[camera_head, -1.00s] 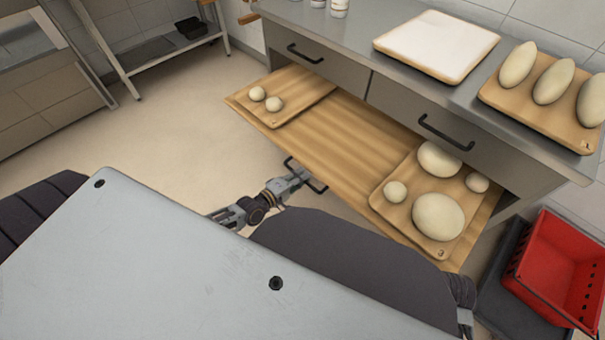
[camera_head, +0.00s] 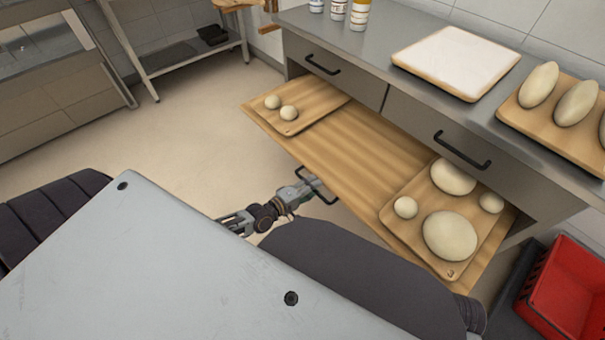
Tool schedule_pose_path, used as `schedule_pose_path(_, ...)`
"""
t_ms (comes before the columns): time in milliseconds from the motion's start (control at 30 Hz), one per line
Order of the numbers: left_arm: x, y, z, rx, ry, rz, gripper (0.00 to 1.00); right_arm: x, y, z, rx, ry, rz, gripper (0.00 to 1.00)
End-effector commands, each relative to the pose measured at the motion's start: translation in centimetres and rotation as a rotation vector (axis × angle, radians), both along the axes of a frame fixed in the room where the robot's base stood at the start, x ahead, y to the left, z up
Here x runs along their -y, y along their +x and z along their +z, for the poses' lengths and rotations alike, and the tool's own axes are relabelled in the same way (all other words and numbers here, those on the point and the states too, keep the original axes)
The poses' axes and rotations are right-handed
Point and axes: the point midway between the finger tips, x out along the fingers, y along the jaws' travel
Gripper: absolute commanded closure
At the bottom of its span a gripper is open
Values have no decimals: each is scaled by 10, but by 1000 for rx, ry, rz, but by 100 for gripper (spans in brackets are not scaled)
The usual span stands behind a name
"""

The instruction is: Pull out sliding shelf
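The sliding shelf (camera_head: 345,140) is a wooden board that stands well out from under the counter's drawers. It has a black bar handle (camera_head: 329,197) on its front edge. My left gripper (camera_head: 309,184) is at this handle and looks shut on it; its fingers are small and partly hidden. A cutting board (camera_head: 318,107) with two small dough balls lies at the shelf's far left end. Another cutting board (camera_head: 421,192), marked 3, with several dough pieces lies at the right end. My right gripper is not in view.
Above the shelf are two closed drawers with black handles (camera_head: 462,150). The steel counter (camera_head: 370,50) bears a white-topped board (camera_head: 458,62), a loaf board and bottles. A red crate (camera_head: 565,290) stands at the lower right. The floor (camera_head: 190,130) left of the shelf is clear.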

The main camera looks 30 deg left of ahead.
Motion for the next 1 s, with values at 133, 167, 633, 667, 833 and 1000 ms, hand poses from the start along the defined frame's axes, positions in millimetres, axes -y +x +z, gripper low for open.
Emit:
schedule_pose_path(133, -1, -4, 0, -1, 0, 0, 66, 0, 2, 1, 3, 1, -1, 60)
schedule_pose_path(167, -2, -5, 1, -1, 0, 0, 66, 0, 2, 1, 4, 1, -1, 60)
schedule_pose_path(633, -13, -37, 7, -2, 1, 0, 66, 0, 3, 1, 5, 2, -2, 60)
schedule_pose_path(667, -14, -39, 8, -2, 1, 0, 66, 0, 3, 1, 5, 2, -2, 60)
schedule_pose_path(833, -18, -51, 10, -2, 1, 0, 66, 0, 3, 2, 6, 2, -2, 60)
schedule_pose_path(1000, -23, -64, 13, -2, 1, 0, 66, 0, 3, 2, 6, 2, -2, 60)
